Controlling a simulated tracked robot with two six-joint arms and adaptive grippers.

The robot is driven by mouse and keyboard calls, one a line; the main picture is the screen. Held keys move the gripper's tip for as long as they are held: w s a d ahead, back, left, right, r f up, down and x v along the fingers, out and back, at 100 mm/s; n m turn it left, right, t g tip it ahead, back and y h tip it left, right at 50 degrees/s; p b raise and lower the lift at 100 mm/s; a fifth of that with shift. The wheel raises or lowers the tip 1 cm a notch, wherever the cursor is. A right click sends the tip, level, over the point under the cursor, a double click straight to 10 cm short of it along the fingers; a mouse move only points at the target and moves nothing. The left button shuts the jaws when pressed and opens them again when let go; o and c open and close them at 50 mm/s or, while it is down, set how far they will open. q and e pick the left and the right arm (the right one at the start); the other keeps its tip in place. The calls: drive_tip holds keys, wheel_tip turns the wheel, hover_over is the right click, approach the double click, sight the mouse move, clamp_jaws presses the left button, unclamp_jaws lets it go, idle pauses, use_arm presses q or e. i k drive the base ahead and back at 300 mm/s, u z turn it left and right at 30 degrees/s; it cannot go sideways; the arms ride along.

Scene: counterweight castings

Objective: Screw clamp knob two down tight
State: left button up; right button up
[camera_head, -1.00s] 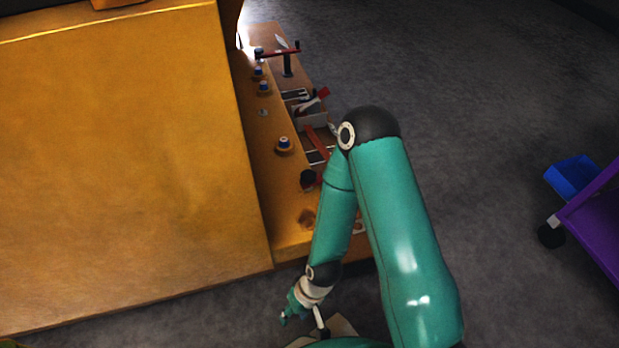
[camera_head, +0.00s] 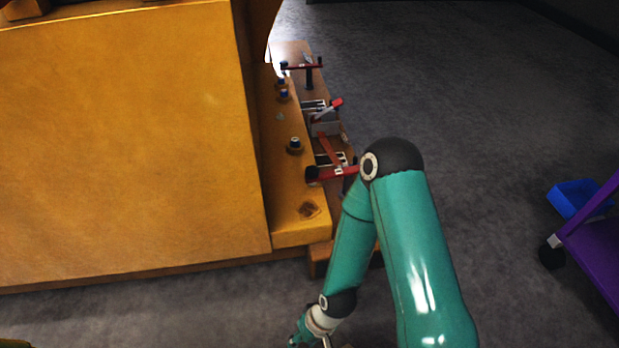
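My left gripper does not show.
A purple cart (camera_head: 600,240) and blue bin (camera_head: 578,198) stand right. Grey floor between is open.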

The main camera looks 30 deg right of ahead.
sight(311, 172)
drive_tip(key=i, duration=1)
drive_tip(key=z, duration=0.05)
